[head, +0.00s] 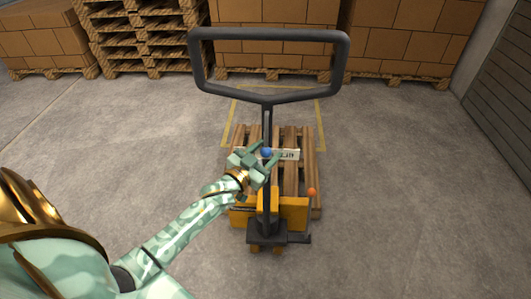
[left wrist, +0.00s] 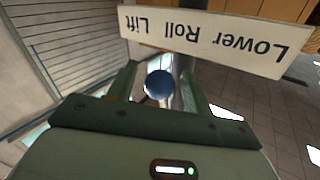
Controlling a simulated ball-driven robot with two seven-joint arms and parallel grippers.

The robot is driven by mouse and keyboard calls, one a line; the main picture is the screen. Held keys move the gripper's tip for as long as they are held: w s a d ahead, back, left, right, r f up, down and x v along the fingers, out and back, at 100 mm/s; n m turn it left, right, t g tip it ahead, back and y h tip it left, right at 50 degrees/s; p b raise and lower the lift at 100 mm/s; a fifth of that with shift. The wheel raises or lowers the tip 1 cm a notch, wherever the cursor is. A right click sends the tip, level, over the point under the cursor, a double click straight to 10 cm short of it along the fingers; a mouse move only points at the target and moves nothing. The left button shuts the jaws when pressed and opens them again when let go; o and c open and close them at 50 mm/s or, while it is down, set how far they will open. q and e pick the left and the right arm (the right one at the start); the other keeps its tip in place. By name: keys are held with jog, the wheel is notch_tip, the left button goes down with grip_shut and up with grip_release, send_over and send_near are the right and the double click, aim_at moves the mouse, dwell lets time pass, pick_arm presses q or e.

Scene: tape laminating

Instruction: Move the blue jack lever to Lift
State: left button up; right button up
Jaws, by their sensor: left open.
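The blue ball knob of the jack lever (head: 266,152) sits on the dark upright shaft of the pallet jack, beside a white label plate (head: 288,155). My left gripper (head: 263,162) is at the knob, with its fingers apart. In the left wrist view the blue knob (left wrist: 160,84) shows between the two open fingers, with a gap on each side. The label (left wrist: 215,40) reads "Lower Roll Lift" upside down there, with "Lift" at the left end. Whether a finger touches the knob cannot be told. My right gripper is not in view.
The black loop handle (head: 270,35) stands above the shaft. The yellow jack body (head: 292,212) and a wooden pallet (head: 308,150) lie below, with an orange ball (head: 311,191) at the right. Stacked boxes (head: 405,35) line the back. The grey floor is clear on both sides.

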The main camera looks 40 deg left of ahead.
pick_arm(q)
grip_shut()
jog(key=shift+w+d+f+n, duration=0.1)
jog(key=shift+w+d+n, duration=0.1)
jog(key=shift+d+n, duration=0.1)
jog(key=shift+w+d+r+n+t+y+b, duration=0.2)
jog(key=shift+w+d+n+t+b, duration=0.15)
jog(key=shift+d+n+t, duration=0.35)
jog(key=shift+w+d+r+n+t+y+b, duration=0.15)
jog(key=shift+w+d+r+n+t+b, duration=0.3)
jog(key=shift+n, duration=0.5)
jog(key=shift+w+d+n+t+y+b, duration=0.15)
jog(key=shift+w+d+n+t, duration=0.2)
jog(key=shift+d+n, duration=0.45)
grip_release()
jog(key=shift+s, duration=0.1)
